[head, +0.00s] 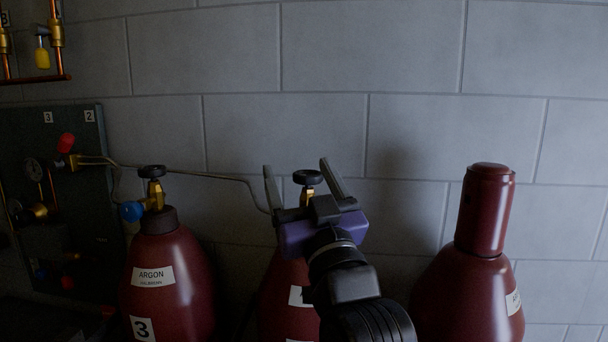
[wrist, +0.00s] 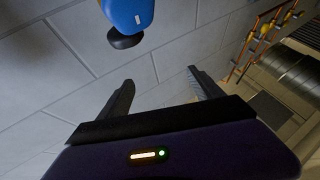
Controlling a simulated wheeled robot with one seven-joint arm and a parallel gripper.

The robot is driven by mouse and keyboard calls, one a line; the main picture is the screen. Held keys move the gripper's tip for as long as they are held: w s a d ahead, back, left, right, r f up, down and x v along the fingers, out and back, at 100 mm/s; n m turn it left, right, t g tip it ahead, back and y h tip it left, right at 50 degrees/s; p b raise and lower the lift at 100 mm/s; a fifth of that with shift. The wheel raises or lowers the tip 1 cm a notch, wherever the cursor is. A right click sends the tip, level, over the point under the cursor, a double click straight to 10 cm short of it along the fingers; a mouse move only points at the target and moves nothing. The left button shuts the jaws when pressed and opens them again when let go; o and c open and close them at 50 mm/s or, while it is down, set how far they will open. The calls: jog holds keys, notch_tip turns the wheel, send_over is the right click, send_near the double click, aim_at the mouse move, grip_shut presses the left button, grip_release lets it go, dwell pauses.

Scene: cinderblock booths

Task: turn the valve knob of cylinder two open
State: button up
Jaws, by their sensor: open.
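The middle dark red cylinder (head: 282,290) stands between two others, its label mostly covered by my arm, so its number cannot be read. Its black round valve knob (head: 307,177) sits on a brass valve (head: 307,194). My gripper (head: 297,165) is open, and its two fingers appear on either side of the knob in the head view. Whether the knob lies between the fingers in depth cannot be told. In the wrist view my gripper (wrist: 160,77) is open with nothing visible between its fingertips.
The left cylinder (head: 170,270), marked ARGON and 3, has a black knob (head: 152,171) and blue fitting (head: 131,211). A capped cylinder (head: 465,285) stands right. A thin metal pipe (head: 225,177) runs from the panel (head: 85,150). A blue object (wrist: 130,14) shows in the wrist view.

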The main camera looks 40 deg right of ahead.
aim_at(312, 183)
jog(key=d+g, duration=0.1)
jog(key=d, duration=0.1)
jog(key=w+d+f+m+g, duration=0.1)
jog(key=d+g, duration=0.1)
jog(key=w+d+f+m+g+y, duration=0.1)
jog(key=d+g, duration=0.1)
jog(key=shift+f, duration=0.1)
jog(key=shift+w+f, duration=0.15)
jog(key=shift+f, duration=0.2)
jog(key=shift+w+f+g+p, duration=0.15)
jog(key=shift+g+p, duration=0.15)
jog(key=p+x, duration=0.2)
jog(key=x, duration=0.5)
jog(key=shift+w+f, duration=0.1)
jog(key=shift+w, duration=0.15)
jog(key=shift+c, duration=0.2)
jog(key=c, duration=1.3)
jog(key=shift+d+n+y, duration=0.1)
jog(key=shift+n+y, duration=0.2)
